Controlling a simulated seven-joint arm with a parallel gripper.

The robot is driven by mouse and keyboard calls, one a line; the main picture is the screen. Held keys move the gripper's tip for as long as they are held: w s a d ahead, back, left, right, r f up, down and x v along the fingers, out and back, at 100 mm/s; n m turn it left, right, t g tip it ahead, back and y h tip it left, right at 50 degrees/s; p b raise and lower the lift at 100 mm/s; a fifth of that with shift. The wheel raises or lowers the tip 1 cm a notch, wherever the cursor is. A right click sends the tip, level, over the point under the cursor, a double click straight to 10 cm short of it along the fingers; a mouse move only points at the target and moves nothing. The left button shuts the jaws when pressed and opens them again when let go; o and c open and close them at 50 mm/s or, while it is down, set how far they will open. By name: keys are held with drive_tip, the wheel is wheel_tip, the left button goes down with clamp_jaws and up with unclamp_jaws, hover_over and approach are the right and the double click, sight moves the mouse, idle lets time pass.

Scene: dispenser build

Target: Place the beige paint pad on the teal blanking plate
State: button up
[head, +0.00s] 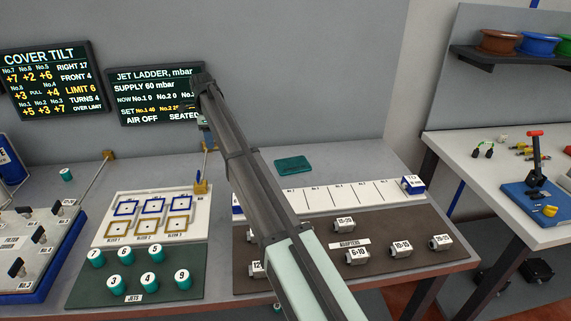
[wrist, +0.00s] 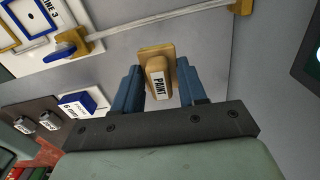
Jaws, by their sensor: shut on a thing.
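The beige paint pad (wrist: 155,66), a block with a wider base and a "PAINT" label, is between the blue fingers of my gripper (wrist: 158,70) in the wrist view. My gripper is shut on it. In the head view my arm hides the pad and most of the gripper, near the back of the bench by the wall screens. The teal blanking plate (head: 293,165) lies flat on the bench at the back, right of my arm and apart from the gripper. I do not see the plate in the wrist view.
A white strip (head: 330,197) with numbered sections and a brown adapter mat (head: 300,227) lie in front of the plate. A white board with blue and tan frames (head: 150,218) and a green mat of teal jets (head: 190,256) are at left. Bench around the plate is clear.

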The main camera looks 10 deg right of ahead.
drive_tip(key=w+d+m, duration=0.2)
drive_tip(key=d, duration=1.7)
drive_tip(key=n, duration=0.3)
hover_over(292, 164)
drive_tip(key=shift+s+f, duration=0.15)
drive_tip(key=shift+f, duration=4.3)
drive_tip(key=shift+f, duration=0.2)
drive_tip(key=o, duration=1)
drive_tip(key=shift+o, duration=0.2)
